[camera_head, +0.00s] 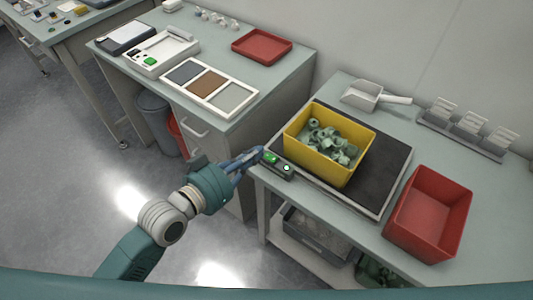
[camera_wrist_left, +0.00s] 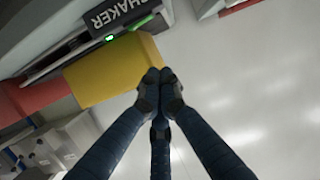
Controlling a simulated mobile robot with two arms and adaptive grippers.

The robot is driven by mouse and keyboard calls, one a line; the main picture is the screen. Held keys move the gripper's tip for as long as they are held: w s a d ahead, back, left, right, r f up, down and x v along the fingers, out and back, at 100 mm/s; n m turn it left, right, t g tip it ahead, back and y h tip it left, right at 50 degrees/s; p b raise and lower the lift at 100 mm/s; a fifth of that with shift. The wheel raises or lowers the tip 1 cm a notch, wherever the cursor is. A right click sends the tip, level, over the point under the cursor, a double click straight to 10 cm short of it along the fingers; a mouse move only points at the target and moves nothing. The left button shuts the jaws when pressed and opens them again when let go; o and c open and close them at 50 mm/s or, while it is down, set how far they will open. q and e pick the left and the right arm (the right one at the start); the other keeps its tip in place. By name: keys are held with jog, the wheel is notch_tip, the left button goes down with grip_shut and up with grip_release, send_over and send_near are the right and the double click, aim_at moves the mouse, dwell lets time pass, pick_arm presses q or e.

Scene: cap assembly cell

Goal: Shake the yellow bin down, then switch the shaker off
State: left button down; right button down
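The yellow bin (camera_head: 357,161) sits on the dark shaker plate (camera_head: 389,160) and holds several pale green caps in an uneven heap. A small control box (camera_head: 278,166) on the shaker's front left edge has a green button (camera_head: 270,158) and a bright lamp (camera_head: 286,168). My left gripper (camera_head: 258,153) is at the green button end of the box; I cannot tell whether it touches. In the left wrist view its fingertips (camera_wrist_left: 160,78) are together, with nothing seen between them. That view also shows the SHAKER label (camera_wrist_left: 122,10), a green light (camera_wrist_left: 110,38) and the yellow bin (camera_wrist_left: 115,70). My right gripper is out of view.
A red bin (camera_head: 430,212) stands right of the shaker. A scoop (camera_head: 372,97) and a grey rack (camera_head: 465,130) lie behind. A second bench on the left carries a compartment tray (camera_head: 208,86) and a red tray (camera_head: 262,46). A floor gap separates the benches.

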pick_arm(q)
jog(key=w+d+f, duration=0.3)
jog(key=shift+w+f, duration=0.2)
jog(key=shift+s+f, duration=0.1)
jog(key=shift+f, duration=0.75)
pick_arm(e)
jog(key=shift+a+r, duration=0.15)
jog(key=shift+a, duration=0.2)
